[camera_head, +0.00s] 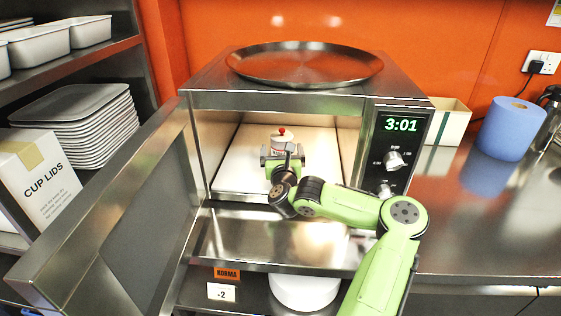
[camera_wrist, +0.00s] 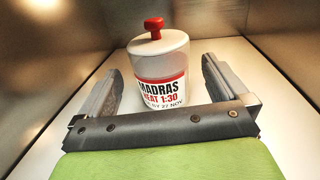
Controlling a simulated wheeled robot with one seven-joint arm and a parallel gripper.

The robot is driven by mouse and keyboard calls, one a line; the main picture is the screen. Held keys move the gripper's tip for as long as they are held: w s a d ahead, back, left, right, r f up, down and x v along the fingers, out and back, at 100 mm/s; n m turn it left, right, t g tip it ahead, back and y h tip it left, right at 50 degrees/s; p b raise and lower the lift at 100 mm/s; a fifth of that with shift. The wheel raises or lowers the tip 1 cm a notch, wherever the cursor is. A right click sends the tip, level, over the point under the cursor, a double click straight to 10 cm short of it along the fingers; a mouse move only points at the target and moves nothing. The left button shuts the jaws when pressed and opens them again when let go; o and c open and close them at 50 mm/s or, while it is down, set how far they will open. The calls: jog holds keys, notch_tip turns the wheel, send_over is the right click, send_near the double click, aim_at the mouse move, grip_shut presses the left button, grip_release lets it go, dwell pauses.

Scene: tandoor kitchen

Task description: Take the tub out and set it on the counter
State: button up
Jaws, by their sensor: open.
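The tub (camera_wrist: 160,72) is a clear round container with a red knob on its lid and a label reading MADRAS, HEAT 1:30. It stands upright on the pale floor inside the microwave (camera_head: 285,197). It also shows in the head view (camera_head: 280,139), its lower part hidden behind my gripper. My gripper (camera_wrist: 158,75) is inside the microwave, open, with one finger to each side of the tub. Clear gaps show between the fingers and the tub in the wrist view. The gripper shows from behind in the head view (camera_head: 282,152). The counter (camera_head: 470,225) lies right of the microwave.
The microwave door (camera_head: 135,215) stands wide open at left. A round metal tray (camera_head: 304,64) lies on top of the microwave. A cream bin (camera_head: 446,122) and a blue paper roll (camera_head: 511,128) stand at the back of the counter. The counter's front is clear.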

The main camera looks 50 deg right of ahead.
jog(key=shift+w+d, duration=0.25)
jog(key=shift+d, duration=0.1)
jog(key=b+x, duration=0.3)
jog(key=x, duration=0.2)
jog(key=shift+w+d+r, duration=0.1)
jog(key=shift+r, duration=0.05)
jog(key=c, duration=1.2)
